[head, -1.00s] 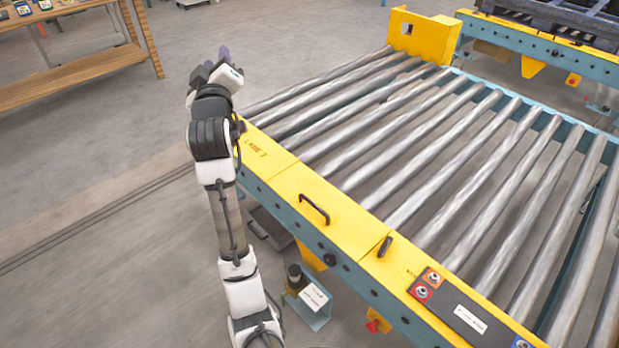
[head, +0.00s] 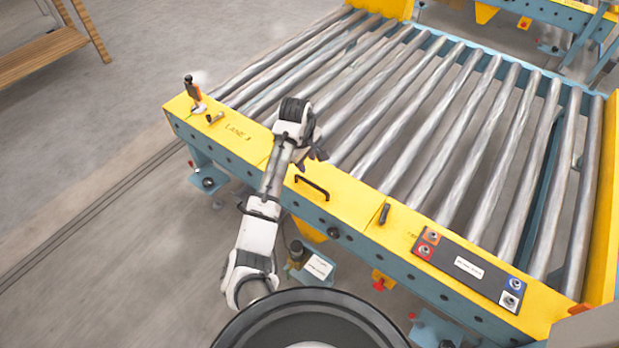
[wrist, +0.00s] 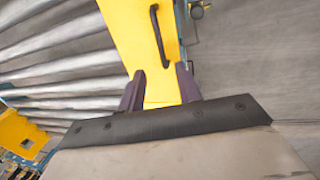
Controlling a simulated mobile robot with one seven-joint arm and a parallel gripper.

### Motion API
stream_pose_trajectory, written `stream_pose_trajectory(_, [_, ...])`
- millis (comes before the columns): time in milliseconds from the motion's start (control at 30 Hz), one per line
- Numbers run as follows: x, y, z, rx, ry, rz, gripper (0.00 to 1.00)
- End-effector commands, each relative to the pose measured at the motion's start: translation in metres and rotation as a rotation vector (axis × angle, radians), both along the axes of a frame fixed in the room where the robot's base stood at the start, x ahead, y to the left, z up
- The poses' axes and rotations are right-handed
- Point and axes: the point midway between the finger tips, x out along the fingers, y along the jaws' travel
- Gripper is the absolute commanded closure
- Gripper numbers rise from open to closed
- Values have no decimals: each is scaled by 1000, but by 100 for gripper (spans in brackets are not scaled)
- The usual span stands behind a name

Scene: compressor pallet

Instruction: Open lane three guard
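The lane three guard is a yellow cover (head: 340,205) along the near edge of the roller conveyor, and the cover section to its left reads "LANE 3" (head: 238,131). A black bar handle (head: 312,187) stands on the cover. My gripper (head: 317,150) hangs just above and behind this handle, over the edge of the rollers. In the wrist view its two purple fingers (wrist: 162,88) are spread apart with nothing between them. The handle (wrist: 157,36) shows beyond the fingertips, apart from them. The cover lies flat.
A second black grip (head: 384,213) stands at a seam to the right. A button panel (head: 468,268) is further right. An upright lever (head: 193,92) and a small dark latch (head: 214,117) are at the left end. Steel rollers (head: 430,130) fill the conveyor behind.

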Motion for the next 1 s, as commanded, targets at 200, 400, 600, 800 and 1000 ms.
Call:
stream_pose_trajectory(200, [5, -3, -32, 0, 2, 1, 66])
stream_pose_trajectory(400, [12, -8, -75, 1, 1, 0, 66])
stream_pose_trajectory(600, [18, -12, -110, 1, -1, -1, 66])
stream_pose_trajectory(800, [21, -15, -128, -1, -3, -2, 66])
stream_pose_trajectory(1000, [21, -15, -131, -1, -4, -2, 66])
